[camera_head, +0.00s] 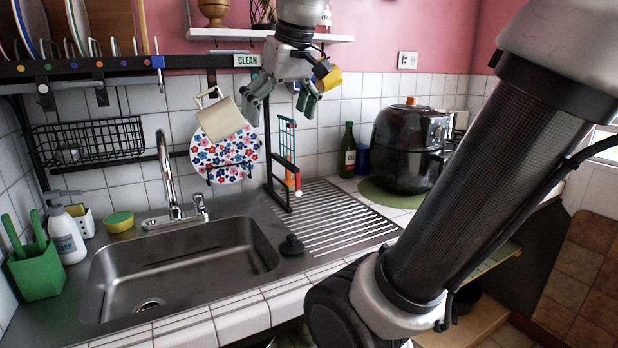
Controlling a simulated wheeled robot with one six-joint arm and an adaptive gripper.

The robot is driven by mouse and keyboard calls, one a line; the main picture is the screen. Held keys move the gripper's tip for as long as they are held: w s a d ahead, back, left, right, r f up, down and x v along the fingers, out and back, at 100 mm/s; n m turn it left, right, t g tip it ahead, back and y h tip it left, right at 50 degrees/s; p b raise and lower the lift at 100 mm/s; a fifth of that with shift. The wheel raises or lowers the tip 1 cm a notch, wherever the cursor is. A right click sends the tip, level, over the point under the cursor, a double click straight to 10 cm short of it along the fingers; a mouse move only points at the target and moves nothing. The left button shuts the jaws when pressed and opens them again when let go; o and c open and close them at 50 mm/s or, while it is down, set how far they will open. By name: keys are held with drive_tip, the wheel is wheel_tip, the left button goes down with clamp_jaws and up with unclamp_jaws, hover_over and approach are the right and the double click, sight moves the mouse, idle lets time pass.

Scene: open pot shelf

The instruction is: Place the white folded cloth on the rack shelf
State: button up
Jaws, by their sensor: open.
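I cannot pick out a white folded cloth with certainty. A cream, flat-looking item (221,119) with a loop at its top hangs in front of a round flowered piece (228,157); whether it is cloth is unclear. A small pale item (68,154) is in the black wire basket (105,140) at left. The black rack (120,66) spans above the sink, its top shelf at upper left. My gripper (280,104) is at upper centre, pointing down, its fingers apart and nothing seen between them. It appears right of the cream item.
Plates (36,28) stand in the rack's top left. The sink (185,265) is empty, with a faucet (171,180) behind it. A green caddy (35,270) and soap bottle (66,235) are at left. An air fryer (411,145) and green bottle (347,150) stand at right. The ribbed drainboard (335,222) is clear.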

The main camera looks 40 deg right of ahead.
drive_tip(key=s+f, duration=0.4)
drive_tip(key=f, duration=0.3)
drive_tip(key=s+f, duration=0.5)
drive_tip(key=f, duration=0.2)
drive_tip(key=shift+s+f, duration=0.25)
drive_tip(key=shift+f, duration=0.15)
drive_tip(key=shift+a, duration=0.1)
